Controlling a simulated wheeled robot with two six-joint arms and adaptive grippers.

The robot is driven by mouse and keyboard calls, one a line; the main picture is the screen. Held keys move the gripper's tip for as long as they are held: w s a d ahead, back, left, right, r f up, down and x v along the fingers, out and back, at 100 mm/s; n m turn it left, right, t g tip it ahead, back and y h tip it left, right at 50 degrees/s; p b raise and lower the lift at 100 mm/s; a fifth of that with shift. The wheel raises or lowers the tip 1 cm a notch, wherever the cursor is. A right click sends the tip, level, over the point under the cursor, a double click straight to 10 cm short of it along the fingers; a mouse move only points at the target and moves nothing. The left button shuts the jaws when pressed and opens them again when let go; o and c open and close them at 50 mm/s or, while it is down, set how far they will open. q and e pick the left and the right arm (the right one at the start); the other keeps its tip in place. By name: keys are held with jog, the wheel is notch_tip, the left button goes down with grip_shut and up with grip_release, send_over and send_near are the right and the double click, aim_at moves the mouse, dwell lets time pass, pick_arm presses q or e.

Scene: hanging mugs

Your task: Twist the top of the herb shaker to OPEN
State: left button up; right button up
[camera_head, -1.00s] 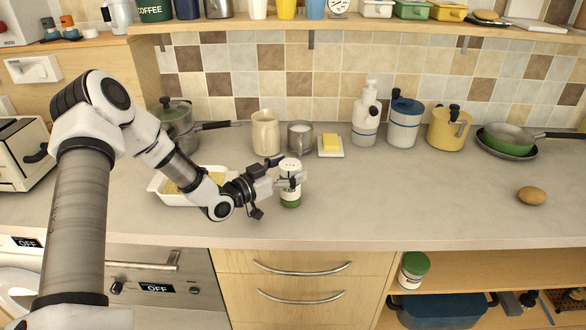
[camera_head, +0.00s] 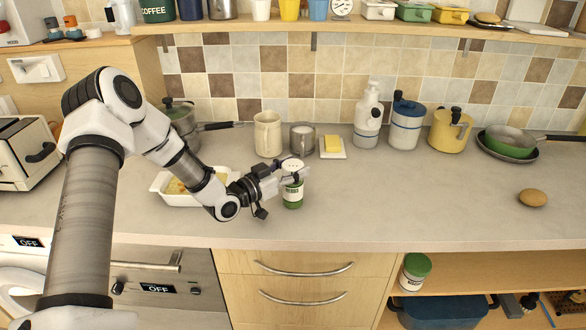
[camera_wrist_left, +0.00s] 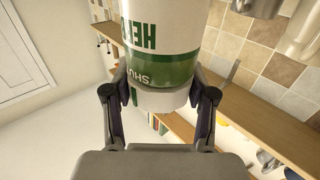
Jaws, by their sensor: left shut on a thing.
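The herb shaker (camera_head: 293,193) stands upright on the counter, white with green bands and a white holed top (camera_head: 292,166). My left gripper (camera_head: 298,174) reaches it from the left, with its fingers around the upper part. In the left wrist view the shaker (camera_wrist_left: 158,30) appears upside down. There the gripper (camera_wrist_left: 163,100) is shut on the white top, one finger on each side. Part of the label reads "HE" and, on the green band, "SHU"; the rest is cut off or out of sight. My right gripper is not in view.
A casserole dish (camera_head: 180,198) stands left of the shaker, partly behind my arm. A cream jug (camera_head: 267,135), a metal cup (camera_head: 302,138) and a butter plate (camera_head: 333,153) stand behind. The counter (camera_head: 420,205) to the right is mostly clear, apart from a brown egg-shaped item (camera_head: 532,198).

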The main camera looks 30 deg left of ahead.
aim_at(285, 173)
pick_arm(q)
jog(key=shift+n+y+b, duration=0.55)
jog(key=shift+n+y, duration=0.05)
jog(key=shift+y, duration=0.3)
dwell(1.1)
jog(key=o, duration=1.2)
jog(key=s, duration=0.3)
jog(key=s+a, duration=0.1)
jog(key=s, duration=0.2)
jog(key=shift+s+a+r, duration=0.1)
jog(key=shift+s+a, duration=0.1)
jog(key=shift+s, duration=0.15)
jog(key=shift+s+d, duration=0.1)
jog(key=shift+s, duration=0.3)
